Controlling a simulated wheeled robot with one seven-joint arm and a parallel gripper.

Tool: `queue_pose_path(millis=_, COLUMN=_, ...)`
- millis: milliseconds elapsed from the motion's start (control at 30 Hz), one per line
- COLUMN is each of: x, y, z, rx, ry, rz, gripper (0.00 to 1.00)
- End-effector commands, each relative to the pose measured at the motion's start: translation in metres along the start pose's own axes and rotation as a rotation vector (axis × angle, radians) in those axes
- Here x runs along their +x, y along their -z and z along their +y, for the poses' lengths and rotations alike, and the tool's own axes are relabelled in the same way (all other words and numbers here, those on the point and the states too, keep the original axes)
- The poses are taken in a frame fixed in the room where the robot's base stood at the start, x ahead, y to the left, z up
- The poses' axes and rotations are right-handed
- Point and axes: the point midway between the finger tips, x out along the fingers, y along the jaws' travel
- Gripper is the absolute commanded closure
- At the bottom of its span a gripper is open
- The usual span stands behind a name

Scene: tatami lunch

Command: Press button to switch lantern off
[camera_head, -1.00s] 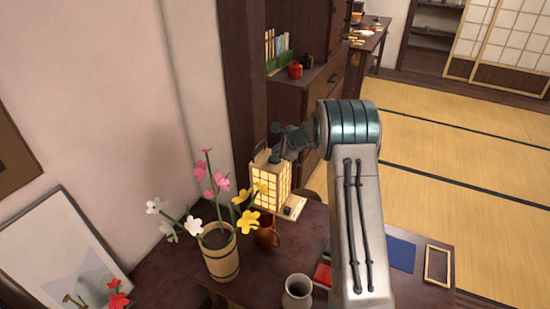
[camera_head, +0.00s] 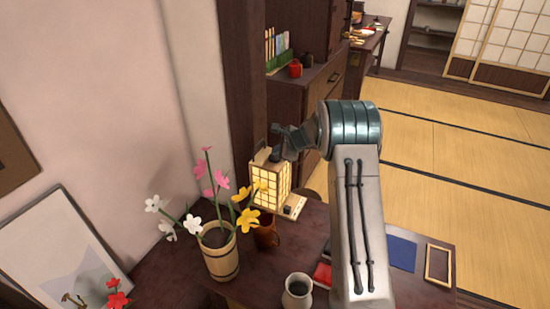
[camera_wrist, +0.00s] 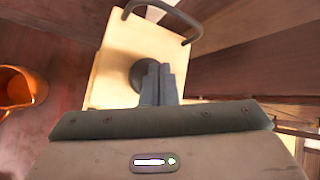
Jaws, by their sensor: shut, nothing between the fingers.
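The lantern (camera_head: 270,187) is a lit box with glowing panels and a dark lattice, upright at the back of the dark table. Its pale top (camera_wrist: 108,75) fills the middle of the wrist view, with a curved dark handle (camera_wrist: 190,25) at its far edge. A dark round button (camera_wrist: 135,74) sits on this top, partly hidden by my fingers. My gripper (camera_wrist: 157,70) is shut and empty, with its tips over the button; I cannot tell whether they touch it. In the head view my gripper (camera_head: 276,155) is right at the lantern's top.
An orange-brown mug (camera_head: 267,236) stands close in front of the lantern. A wooden bucket of flowers (camera_head: 220,260) is left of it, and a grey vase (camera_head: 297,292) is nearer. A dark cabinet (camera_head: 310,95) stands behind. Open tatami (camera_head: 460,150) lies to the right.

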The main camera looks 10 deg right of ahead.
Motion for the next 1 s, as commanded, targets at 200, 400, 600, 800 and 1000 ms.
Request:
queue_pose_path(millis=200, x=0.0005, y=0.0005, z=0.0002, rx=0.0, ry=0.0, rz=0.0, gripper=1.0)
queue_pose_path(millis=400, x=0.0011, y=0.0009, z=0.0007, rx=0.0, ry=0.0, rz=0.0, gripper=1.0)
queue_pose_path(millis=600, x=0.0028, y=0.0023, z=0.0019, rx=0.0, ry=0.0, rz=0.0, gripper=1.0)
queue_pose_path(millis=800, x=0.0045, y=0.0036, z=0.0033, rx=0.0, ry=0.0, rz=0.001, gripper=1.0)
queue_pose_path(millis=1000, x=0.0063, y=0.005, z=0.0046, rx=0.0, ry=0.0, rz=0.001, gripper=1.0)
